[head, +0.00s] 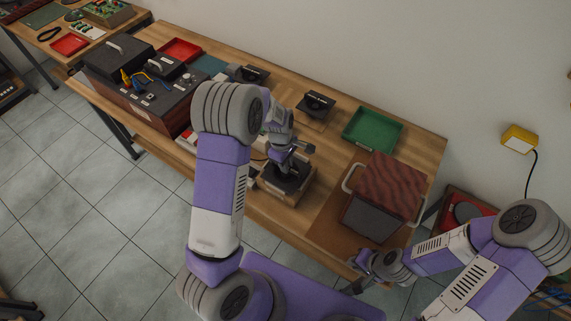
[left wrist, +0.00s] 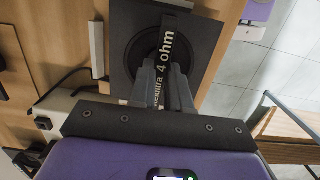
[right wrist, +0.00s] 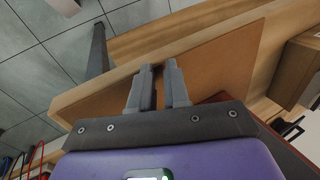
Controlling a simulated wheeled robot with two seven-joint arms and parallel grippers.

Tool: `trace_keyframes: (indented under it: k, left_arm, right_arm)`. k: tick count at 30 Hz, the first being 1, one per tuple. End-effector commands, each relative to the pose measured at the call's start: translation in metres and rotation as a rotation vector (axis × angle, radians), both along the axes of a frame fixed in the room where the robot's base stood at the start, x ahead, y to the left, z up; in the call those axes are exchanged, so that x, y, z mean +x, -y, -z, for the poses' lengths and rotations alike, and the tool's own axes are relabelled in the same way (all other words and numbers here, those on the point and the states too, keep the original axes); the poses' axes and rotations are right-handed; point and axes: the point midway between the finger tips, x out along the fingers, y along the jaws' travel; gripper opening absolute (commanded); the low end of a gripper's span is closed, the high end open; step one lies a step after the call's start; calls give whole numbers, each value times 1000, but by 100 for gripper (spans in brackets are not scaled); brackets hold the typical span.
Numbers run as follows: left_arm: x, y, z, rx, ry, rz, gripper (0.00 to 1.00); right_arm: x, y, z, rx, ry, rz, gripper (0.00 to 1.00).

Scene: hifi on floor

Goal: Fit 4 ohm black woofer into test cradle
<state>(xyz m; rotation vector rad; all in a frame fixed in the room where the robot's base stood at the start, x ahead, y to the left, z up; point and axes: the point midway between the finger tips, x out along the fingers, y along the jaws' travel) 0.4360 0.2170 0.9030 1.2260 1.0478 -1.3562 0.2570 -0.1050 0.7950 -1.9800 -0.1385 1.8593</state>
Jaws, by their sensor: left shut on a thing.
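The 4 ohm black woofer (left wrist: 203,39) fills the middle of the left wrist view, with a round dark cone in a square black frame. A black grip bar across it reads "4 ohm". My left gripper (left wrist: 166,68) is shut on this bar; its fingers hide part of the label. In the head view my left gripper (head: 291,150) is over the woofer at a wooden cradle (head: 268,186) near the table's front edge. I cannot tell if the woofer is fully seated. My right gripper (head: 355,287) is away at the front right edge, its fingers close together (right wrist: 158,72) and empty.
Two other black speaker units (head: 318,101) (head: 253,73) stand at the back. A green tray (head: 373,130) is at the back right. A grey box with a reddish wooden top (head: 388,187) stands at the right. Dark equipment (head: 140,88) and a red tray (head: 180,50) fill the left.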

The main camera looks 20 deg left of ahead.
Motion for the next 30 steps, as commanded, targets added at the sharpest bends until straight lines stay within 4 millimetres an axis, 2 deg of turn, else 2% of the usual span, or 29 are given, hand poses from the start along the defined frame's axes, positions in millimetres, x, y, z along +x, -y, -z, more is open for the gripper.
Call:
trace_keyframes:
  k: [1,3,4,9,20,26,30]
  left_arm:
    - [1,0,11,0,3,0,0]
    - [1,0,13,0,3,0,0]
    - [2,1,12,-1,4,1,20]
    - [1,1,12,0,2,2,46]
    - [0,1,12,0,-1,1,46]
    - [0,1,1,1,2,2,46]
    - [-1,1,-14,0,6,3,46]
  right_arm:
    - [-4,-2,28,-2,-30,2,43]
    - [-4,-1,29,-3,-28,3,43]
    - [-3,-1,28,-3,-27,3,43]
    - [-3,-1,28,-3,-25,4,43]
    - [-3,-2,27,-3,-26,5,43]
    - [-4,-2,20,-2,-28,4,43]
    - [-5,-2,9,-2,-34,3,43]
